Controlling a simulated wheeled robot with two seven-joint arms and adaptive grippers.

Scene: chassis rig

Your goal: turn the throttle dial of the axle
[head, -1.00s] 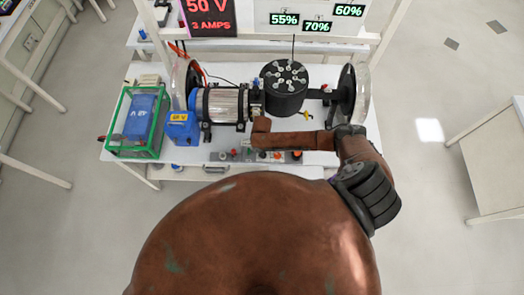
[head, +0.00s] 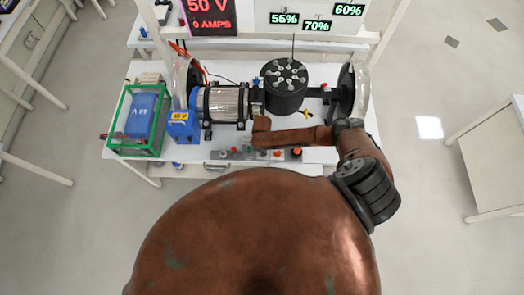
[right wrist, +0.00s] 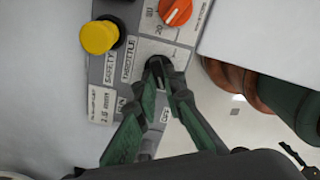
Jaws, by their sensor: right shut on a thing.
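The throttle dial (right wrist: 152,64) is a small dark knob on the grey control panel (right wrist: 140,48), beside the printed word THROTTLE in the right wrist view. My right gripper (right wrist: 164,74) has its green-and-black fingers closed around it, and the fingertips hide most of the dial. In the head view the panel (head: 223,155) lies along the front edge of the bench, below the axle rig. My right forearm reaches over it from the right. The axle carries a ribbed cylinder (head: 226,104) and a black drum (head: 284,93). My left gripper is out of view.
A yellow knob (right wrist: 99,37) marked SAFETY and an orange dial (right wrist: 175,11) sit near my right fingers. A blue battery in a green frame (head: 122,107) stands on the left of the white bench. A red display (head: 211,17) reads 50 V and 0 AMPS.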

